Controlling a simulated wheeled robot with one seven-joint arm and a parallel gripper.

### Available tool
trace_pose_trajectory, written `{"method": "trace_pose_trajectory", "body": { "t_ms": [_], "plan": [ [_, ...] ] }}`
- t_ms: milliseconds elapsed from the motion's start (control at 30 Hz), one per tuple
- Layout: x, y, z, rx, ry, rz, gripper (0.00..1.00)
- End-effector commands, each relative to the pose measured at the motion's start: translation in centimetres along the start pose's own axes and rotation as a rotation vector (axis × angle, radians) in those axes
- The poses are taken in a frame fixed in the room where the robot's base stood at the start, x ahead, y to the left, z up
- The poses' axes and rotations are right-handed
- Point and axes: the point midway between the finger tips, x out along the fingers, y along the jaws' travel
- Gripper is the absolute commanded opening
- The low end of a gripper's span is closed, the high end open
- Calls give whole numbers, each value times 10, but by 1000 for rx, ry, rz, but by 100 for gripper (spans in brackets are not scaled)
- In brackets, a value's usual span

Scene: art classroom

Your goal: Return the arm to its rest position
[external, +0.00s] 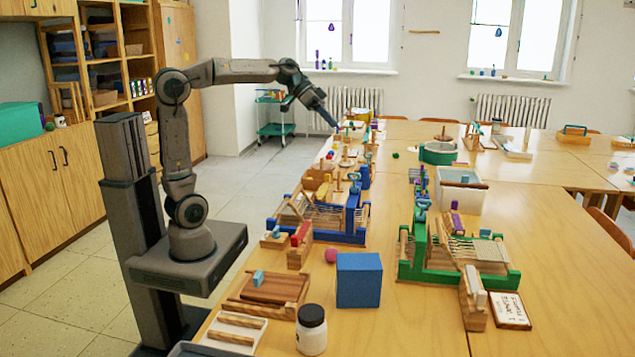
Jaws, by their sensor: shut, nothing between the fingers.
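My gripper (331,119) is at the end of my arm, which reaches out to the right over the left edge of the long wooden table. The gripper points down and to the right. Its fingers are shut with nothing seen between them. It hangs above small wooden items at the far part of the table, and its exact height over them is hard to judge.
A blue loom (350,218), a green loom (416,258), a blue box (359,280), a jar (311,330) and a white bin (461,190) stand on the table (560,262). Shelves and cabinets (45,185) line the left wall.

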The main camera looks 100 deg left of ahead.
Motion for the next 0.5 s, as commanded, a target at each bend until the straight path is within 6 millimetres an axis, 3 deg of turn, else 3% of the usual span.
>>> {"method": "trace_pose_trajectory", "body": {
  "t_ms": [500],
  "plan": [
    [-4, 8, 2, 0, -15, 3, 0]
  ]
}}
